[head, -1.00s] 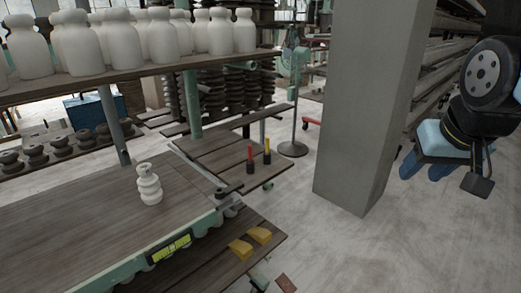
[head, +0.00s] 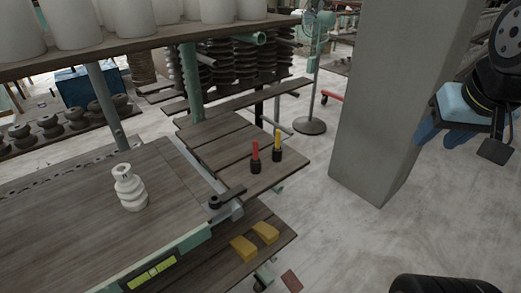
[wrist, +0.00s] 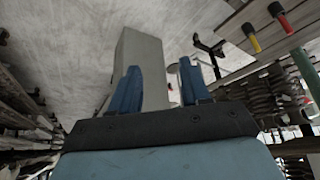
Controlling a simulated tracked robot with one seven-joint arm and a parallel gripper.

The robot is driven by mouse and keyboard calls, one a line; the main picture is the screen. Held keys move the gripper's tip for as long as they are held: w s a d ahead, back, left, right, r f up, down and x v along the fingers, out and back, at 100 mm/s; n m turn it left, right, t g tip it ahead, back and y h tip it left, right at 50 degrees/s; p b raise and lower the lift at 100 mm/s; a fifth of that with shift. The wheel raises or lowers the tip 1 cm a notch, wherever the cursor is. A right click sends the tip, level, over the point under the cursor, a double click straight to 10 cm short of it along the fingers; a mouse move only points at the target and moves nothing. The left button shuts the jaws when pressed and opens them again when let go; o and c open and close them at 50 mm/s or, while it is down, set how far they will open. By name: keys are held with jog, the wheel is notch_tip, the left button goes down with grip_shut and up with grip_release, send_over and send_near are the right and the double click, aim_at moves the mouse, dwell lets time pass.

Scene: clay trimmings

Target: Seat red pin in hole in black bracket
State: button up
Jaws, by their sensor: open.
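The red pin (head: 255,151) stands upright in a dark base on the low wooden bench, right of the white stacked piece. It also shows in the wrist view (wrist: 285,22) at the upper right. A black piece with a round end (head: 215,202) sits at the bench corner, left of the pin; it looks like the black bracket, but its hole is too small to make out. My gripper (head: 432,138) hangs at the right, in front of the pillar and far from the pin. Its blue fingers are apart and empty in the wrist view (wrist: 158,68).
A yellow pin (head: 277,140) stands close right of the red one. A white stacked piece (head: 129,188) and a spirit level (head: 152,273) lie left. Yellow blocks (head: 243,248) lie on the lower shelf. A grey pillar (head: 385,110) stands between pins and gripper.

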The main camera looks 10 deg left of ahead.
jog(key=n+g+y, duration=0.2)
jog(key=n+y, duration=0.1)
jog(key=n, duration=0.5)
send_over(254, 149)
jog(key=s+d, duration=0.3)
notch_tip(254, 149, down, 9)
jog(key=shift+x, duration=6.7)
jog(key=shift+d, duration=0.15)
jog(key=shift+c, duration=0.2)
grip_shut()
